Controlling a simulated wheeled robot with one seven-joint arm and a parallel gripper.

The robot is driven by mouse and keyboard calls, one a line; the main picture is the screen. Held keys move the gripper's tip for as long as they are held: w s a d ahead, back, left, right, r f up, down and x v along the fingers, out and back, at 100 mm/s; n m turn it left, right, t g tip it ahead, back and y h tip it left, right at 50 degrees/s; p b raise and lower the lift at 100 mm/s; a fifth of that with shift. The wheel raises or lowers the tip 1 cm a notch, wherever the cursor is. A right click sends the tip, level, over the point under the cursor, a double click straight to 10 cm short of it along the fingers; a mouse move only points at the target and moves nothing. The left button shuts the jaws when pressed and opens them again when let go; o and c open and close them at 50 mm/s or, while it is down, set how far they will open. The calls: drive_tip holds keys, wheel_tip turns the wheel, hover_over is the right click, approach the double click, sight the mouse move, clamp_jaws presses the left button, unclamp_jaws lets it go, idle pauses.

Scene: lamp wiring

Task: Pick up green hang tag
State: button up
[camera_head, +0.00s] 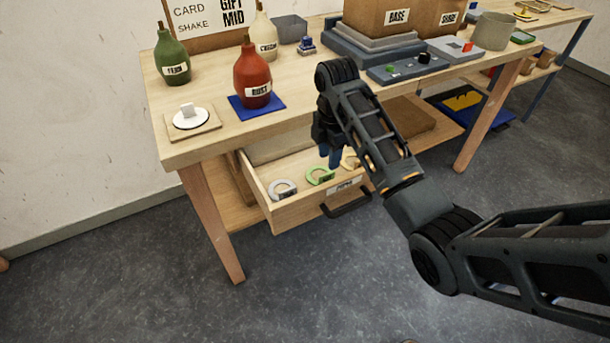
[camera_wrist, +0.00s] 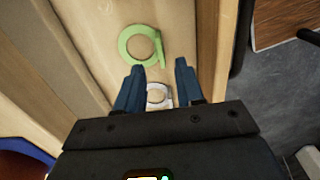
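The green hang tag (camera_head: 311,178) is a flat ring with a tab, lying in the open drawer (camera_head: 285,214) between a pale grey-white tag (camera_head: 274,190) and a tan tag (camera_head: 347,164). In the wrist view, the green tag (camera_wrist: 126,44) lies ahead of my fingertips, slightly left of centre. My gripper (camera_wrist: 160,68) is open, with its two blue fingers apart and nothing held. A whitish tag (camera_wrist: 167,99) shows below between the fingers, partly hidden by my gripper. In the head view, my gripper (camera_head: 333,163) hangs over the drawer, right of the green tag.
The drawer's front wall and dark handle (camera_head: 347,202) stand at its near side. The tabletop (camera_head: 190,147) overhangs its back. A red bottle (camera_head: 252,75) stands on a blue mat (camera_head: 272,105), beside a white disc (camera_head: 191,119) on a wooden plate.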

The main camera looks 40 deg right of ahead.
sight(327, 174)
drive_tip(key=shift+a+f, duration=0.2)
drive_tip(key=shift+f, duration=0.2)
drive_tip(key=shift+a+f, duration=0.1)
drive_tip(key=shift+f, duration=0.75)
drive_tip(key=shift+d+f, duration=0.2)
drive_tip(key=shift+f, duration=2.45)
drive_tip(key=shift+c, duration=0.5)
clamp_jaws()
